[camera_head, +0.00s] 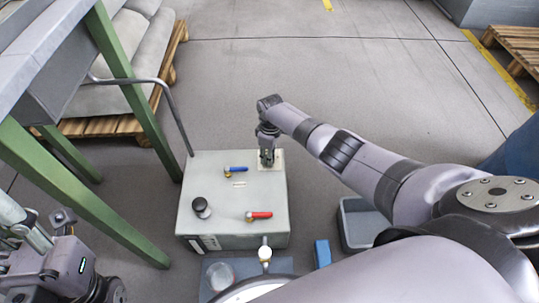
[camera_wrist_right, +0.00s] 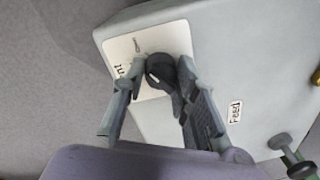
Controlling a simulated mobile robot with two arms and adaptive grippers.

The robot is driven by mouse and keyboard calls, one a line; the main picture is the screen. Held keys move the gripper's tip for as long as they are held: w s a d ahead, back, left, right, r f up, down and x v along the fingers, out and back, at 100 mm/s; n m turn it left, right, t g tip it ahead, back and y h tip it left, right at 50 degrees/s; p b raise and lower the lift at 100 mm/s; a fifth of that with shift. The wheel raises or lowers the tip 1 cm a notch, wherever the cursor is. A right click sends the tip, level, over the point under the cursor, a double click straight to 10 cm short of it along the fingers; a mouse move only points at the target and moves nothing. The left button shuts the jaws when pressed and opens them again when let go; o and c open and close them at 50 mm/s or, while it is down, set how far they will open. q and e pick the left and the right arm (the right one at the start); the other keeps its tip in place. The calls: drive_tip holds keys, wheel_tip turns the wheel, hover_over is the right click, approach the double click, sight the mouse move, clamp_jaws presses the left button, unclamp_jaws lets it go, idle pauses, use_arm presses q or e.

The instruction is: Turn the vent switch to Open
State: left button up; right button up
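A light grey box (camera_head: 235,215) stands on the floor. On its far right corner is a white label plate (camera_wrist_right: 122,47) carrying a black rotary knob, the vent switch (camera_wrist_right: 160,70). My right gripper (camera_head: 267,160) reaches down over that corner, and the knob is mostly hidden in the head view. In the right wrist view the two fingers (camera_wrist_right: 163,72) are on either side of the knob, close against it. The plate's lettering is partly covered; only its end and a small mark show. Parts of my left arm show at the lower left, but its finger state is unclear.
The box also bears a blue-handled valve (camera_head: 236,169), a red-handled valve (camera_head: 259,215) and a round black knob (camera_head: 201,207). A "Feed" label (camera_wrist_right: 235,111) lies near the right finger. A grey bin (camera_head: 358,222) stands right of the box. Green table legs (camera_head: 135,85) rise at left.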

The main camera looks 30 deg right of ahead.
drive_tip(key=o, duration=0.4)
drive_tip(key=shift+o, duration=0.2)
drive_tip(key=shift+r, duration=0.1)
wheel_tip(320, 180, up, 12)
drive_tip(key=shift+w+d, duration=0.2)
idle(0.6)
